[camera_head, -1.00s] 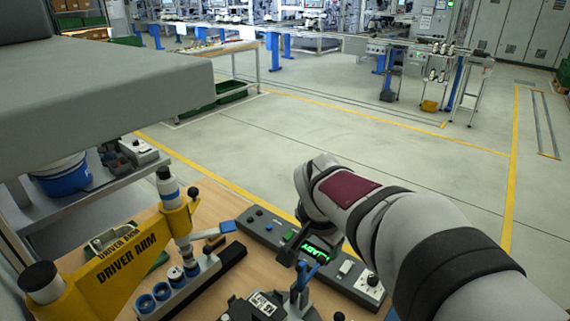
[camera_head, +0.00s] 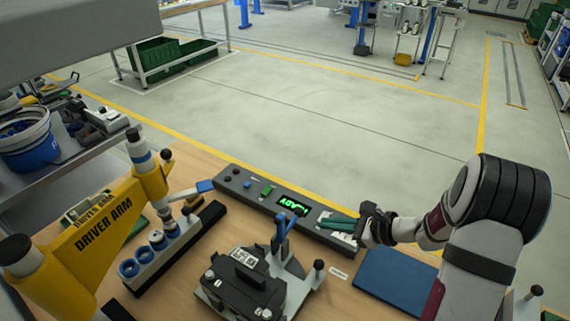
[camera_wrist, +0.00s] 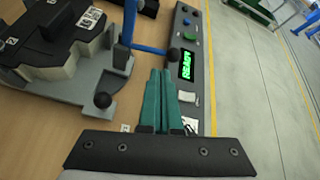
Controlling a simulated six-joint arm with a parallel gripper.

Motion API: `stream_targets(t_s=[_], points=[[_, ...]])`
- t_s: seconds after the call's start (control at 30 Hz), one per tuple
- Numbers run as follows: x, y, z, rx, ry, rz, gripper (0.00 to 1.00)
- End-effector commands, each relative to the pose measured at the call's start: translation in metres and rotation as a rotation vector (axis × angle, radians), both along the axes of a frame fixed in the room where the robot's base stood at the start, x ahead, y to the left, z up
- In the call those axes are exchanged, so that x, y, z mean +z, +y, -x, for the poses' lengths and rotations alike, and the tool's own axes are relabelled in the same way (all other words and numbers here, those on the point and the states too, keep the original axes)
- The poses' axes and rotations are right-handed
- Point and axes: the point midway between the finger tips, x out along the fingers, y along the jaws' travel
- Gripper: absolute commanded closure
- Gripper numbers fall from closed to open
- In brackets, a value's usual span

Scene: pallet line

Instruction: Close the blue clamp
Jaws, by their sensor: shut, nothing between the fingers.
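The blue clamp (camera_head: 282,232) stands on the grey fixture beside a black device (camera_head: 245,284), and its blue lever points up. In the wrist view the clamp (camera_wrist: 129,24) is at the top centre, left of the fingers. My gripper (camera_head: 328,221) is to the right of the clamp, apart from it, near the control panel. Its teal fingers (camera_wrist: 160,78) are together and hold nothing. Whether the clamp presses on the device is unclear.
A control panel (camera_head: 262,200) with a lit green display (camera_wrist: 186,66) runs behind the fixture. A yellow driver arm (camera_head: 95,235) and a rack of blue-ringed sockets (camera_head: 143,266) stand to the left. A black-knobbed post (camera_head: 319,266) and a blue mat (camera_head: 396,279) are to the right.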

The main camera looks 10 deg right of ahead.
Motion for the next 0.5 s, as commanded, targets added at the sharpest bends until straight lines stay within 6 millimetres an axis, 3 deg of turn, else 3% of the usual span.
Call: stream_targets(t_s=[0.03, 0.13, 0.5], points=[[-0.011, -0.015, -0.003, -0.058, 0.006, -0.023, 1.00], [-0.020, -0.025, -0.009, -0.110, 0.008, -0.042, 1.00], [-0.053, 0.013, -0.055, -0.104, 0.009, -0.041, 1.00]])
